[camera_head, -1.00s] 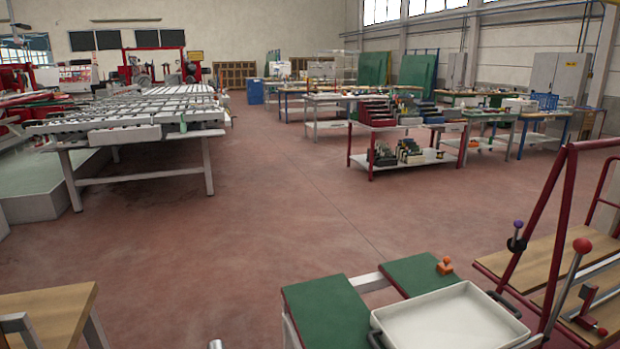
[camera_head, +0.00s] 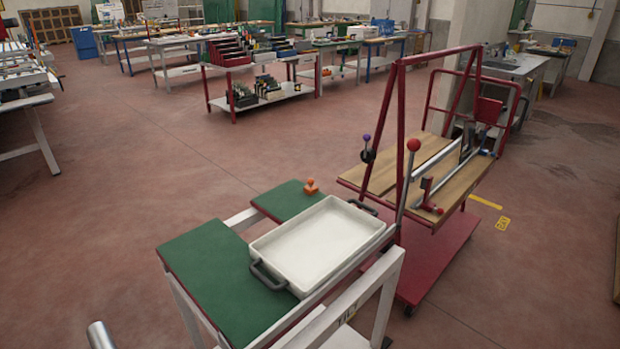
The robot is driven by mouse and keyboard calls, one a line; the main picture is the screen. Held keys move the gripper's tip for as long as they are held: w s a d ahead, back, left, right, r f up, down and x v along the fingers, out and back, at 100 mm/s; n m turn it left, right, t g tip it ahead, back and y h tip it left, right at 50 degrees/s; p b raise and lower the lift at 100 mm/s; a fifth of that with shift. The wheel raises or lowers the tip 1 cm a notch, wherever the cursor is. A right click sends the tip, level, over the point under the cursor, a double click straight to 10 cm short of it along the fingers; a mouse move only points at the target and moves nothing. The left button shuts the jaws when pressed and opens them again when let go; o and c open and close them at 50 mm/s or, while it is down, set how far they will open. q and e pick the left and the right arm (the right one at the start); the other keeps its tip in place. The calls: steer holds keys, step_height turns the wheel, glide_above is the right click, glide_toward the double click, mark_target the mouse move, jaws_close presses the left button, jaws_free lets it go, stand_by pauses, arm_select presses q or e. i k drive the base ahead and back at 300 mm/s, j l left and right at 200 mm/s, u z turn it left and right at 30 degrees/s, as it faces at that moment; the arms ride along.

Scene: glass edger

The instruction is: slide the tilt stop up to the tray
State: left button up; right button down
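The white tray (camera_head: 268,243) with dark handles lies on a table with green pads (camera_head: 212,262) and a pale metal frame. A small orange piece with a knob (camera_head: 311,187), which looks like the tilt stop, sits on the far green pad, just beyond the tray's far left side. A gap shows between it and the tray rim.
A red-framed cart (camera_head: 432,262) with wooden boards, a red-knobbed lever (camera_head: 408,175) and a purple-knobbed lever (camera_head: 367,150) stands close at the tray's right. Floor (camera_head: 130,190) is open to the left. A red-legged shelf (camera_head: 262,102) stands farther back.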

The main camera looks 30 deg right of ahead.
mark_target(311, 189)
steer(key=i+l+u, duration=0.2)
steer(key=l, duration=0.55)
steer(key=l+u, duration=0.2)
steer(key=l, duration=0.55)
steer(key=l+u, duration=0.15)
steer(key=l, duration=0.65)
steer(key=l+u, duration=0.2)
steer(key=l, duration=0.6)
steer(key=l+u, duration=0.2)
steer(key=l, duration=0.55)
steer(key=k+l+u, duration=0.2)
steer(key=l, duration=0.55)
